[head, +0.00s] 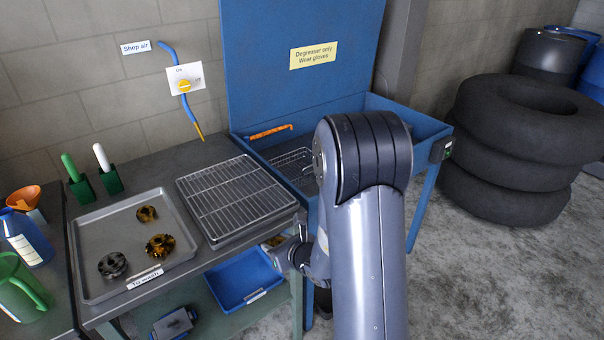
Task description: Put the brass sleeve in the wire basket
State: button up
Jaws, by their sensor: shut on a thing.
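My gripper (281,251) is low in front of the right end of the wire rack, partly hidden by my own arm. It is shut on a small brass-coloured piece (273,241), likely the brass sleeve; only a little of it shows. The wire basket (290,160) sits inside the blue wash tank, behind and above my gripper in the picture. My arm hides the basket's right part. I cannot see whether anything lies in the basket.
A grey tray (91,230) holds a dark gear (112,265), a brass-coloured gear (160,246) and a smaller brass-coloured ring (147,214). A wire rack (232,195) lies between tray and blue tank (419,123). A blue bin (240,285) is below. Stacked tyres (520,150) stand right.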

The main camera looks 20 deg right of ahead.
aim_at(292, 175)
jog(key=i+l, duration=0.1)
jog(key=l, duration=1.15)
jog(key=i+l, duration=0.15)
jog(key=l, duration=0.45)
jog(key=i+l, duration=0.1)
jog(key=l, duration=0.55)
